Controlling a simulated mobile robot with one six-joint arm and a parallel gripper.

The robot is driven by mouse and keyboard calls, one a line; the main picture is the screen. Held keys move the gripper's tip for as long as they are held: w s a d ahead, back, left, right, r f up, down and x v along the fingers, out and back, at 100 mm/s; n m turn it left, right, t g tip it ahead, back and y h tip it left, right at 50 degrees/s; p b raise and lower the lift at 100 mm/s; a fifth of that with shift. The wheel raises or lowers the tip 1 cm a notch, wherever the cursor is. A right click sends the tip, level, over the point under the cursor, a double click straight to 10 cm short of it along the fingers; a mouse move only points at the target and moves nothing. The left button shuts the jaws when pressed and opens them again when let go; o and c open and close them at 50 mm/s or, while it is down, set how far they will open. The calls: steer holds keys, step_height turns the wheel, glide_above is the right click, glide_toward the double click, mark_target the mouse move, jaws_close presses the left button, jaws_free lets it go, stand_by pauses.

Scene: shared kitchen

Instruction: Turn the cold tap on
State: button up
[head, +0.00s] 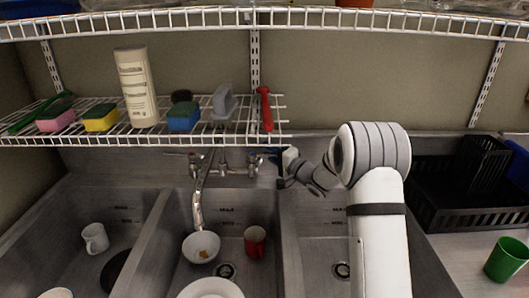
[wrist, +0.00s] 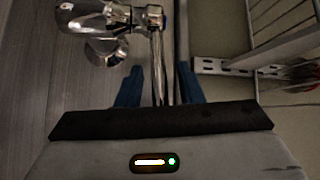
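The chrome mixer (head: 205,165) is on the wall behind the middle sink, with a tap at each end and a long spout hanging down. The left tap (head: 193,158) is clear of me. My gripper (head: 276,162) is at the right tap (head: 254,160), reaching in from the right. In the wrist view, the two blue fingers of my gripper (wrist: 159,78) are apart, with the tap's thin lever (wrist: 156,58) running between them. A gap shows on both sides, and contact is not clear.
A wire shelf (head: 140,137) with sponges, a bottle and a red-handled brush is just above the taps. The middle sink holds a bowl (head: 201,247), a red mug (head: 255,242) and a plate (head: 211,289). A black rack (head: 470,215) stands right.

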jaws_close()
stand_by(0.4)
